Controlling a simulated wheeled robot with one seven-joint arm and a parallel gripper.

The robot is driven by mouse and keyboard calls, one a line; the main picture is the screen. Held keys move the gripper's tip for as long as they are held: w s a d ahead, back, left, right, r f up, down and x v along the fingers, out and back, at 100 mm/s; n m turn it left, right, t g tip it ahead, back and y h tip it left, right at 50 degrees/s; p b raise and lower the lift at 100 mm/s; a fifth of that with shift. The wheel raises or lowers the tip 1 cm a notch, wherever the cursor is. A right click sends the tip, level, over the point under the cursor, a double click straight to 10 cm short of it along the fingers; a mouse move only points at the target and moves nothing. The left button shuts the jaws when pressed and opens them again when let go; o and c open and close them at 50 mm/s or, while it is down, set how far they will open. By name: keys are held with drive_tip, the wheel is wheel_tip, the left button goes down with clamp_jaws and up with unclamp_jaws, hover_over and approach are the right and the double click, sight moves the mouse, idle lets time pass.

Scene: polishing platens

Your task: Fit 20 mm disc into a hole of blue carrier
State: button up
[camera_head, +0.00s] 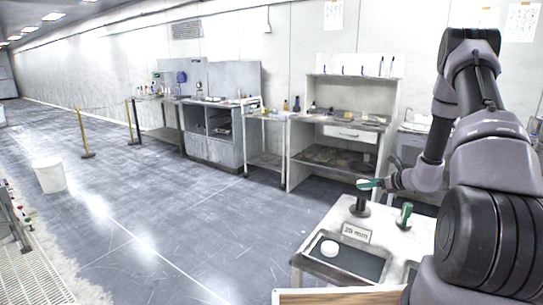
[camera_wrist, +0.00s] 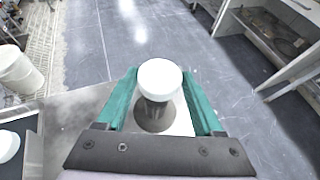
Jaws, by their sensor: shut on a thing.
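My gripper (camera_head: 366,184) has green fingers and is shut on a white disc (camera_wrist: 160,78). In the wrist view the disc sits between the two fingertips (camera_wrist: 160,74), directly over a dark post with a round base (camera_wrist: 154,118). In the head view the post (camera_head: 360,206) stands on the pale table (camera_head: 318,225), just below my gripper. I cannot tell whether the disc touches the post. Another white disc (camera_head: 329,248) lies in a dark tray (camera_head: 358,262) behind a "20 mm" sign (camera_head: 356,233). I see no blue carrier in either view.
A green-topped object (camera_head: 404,214) stands on the table right of the post. A workbench with shelves (camera_head: 345,132) is against the wall beyond. A white bin (camera_head: 49,175) and yellow posts (camera_head: 84,135) stand to the left. The floor between is clear.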

drive_tip(key=shift+r, duration=1.35)
